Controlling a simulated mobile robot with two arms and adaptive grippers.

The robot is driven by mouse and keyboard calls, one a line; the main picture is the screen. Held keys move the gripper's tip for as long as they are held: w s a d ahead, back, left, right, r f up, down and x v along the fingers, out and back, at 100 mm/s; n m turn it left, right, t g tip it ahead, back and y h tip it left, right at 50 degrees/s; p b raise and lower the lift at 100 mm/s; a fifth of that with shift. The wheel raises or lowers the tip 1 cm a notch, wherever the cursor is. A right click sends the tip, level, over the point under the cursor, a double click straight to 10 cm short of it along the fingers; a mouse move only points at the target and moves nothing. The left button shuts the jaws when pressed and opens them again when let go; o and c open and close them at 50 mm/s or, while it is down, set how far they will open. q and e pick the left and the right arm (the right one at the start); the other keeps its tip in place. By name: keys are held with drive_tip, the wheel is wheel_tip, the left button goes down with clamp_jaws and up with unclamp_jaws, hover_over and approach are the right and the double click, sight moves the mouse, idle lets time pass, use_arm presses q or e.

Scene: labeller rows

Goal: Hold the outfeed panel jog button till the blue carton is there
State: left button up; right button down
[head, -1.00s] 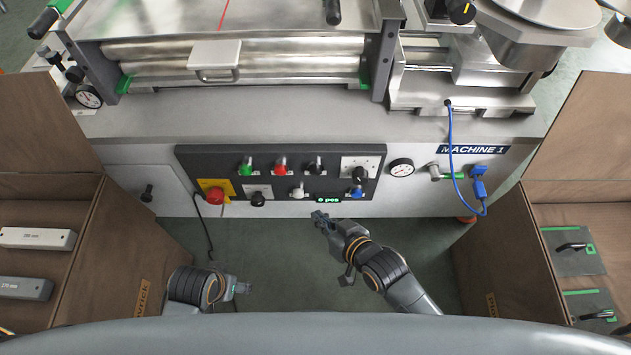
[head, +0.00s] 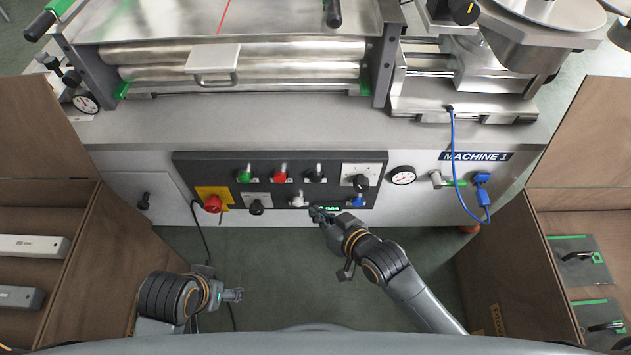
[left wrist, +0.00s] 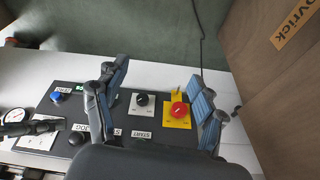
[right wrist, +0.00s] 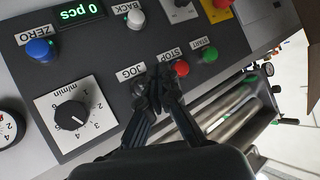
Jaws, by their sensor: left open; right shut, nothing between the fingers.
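The black panel (head: 220,165) on the front of the machine carries labelled buttons. The black JOG button (head: 316,175) sits right of the red STOP button (head: 280,176) in the head view. My right gripper (head: 318,212) is shut and empty in front of the panel's lower edge, partly covering the counter display. My left gripper (head: 236,295) is open and empty, low and away from the panel. No blue carton is visible.
A red stop knob on a yellow plate (head: 226,190), a white BACK button (head: 297,201), a blue ZERO button (head: 357,201) and a speed dial (right wrist: 70,115) are nearby. The display (right wrist: 81,12) reads 0 pcs.

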sight(315, 178)
use_arm(q)
drive_tip(key=shift+b+v, duration=0.7)
drive_tip(key=shift+v, duration=0.35)
use_arm(e)
drive_tip(key=shift+w, duration=2.85)
use_arm(q)
drive_tip(key=shift+s+a, duration=0.1)
drive_tip(key=shift+s, duration=0.1)
drive_tip(key=shift+r, duration=0.1)
use_arm(e)
drive_tip(key=shift+w, duration=0.4)
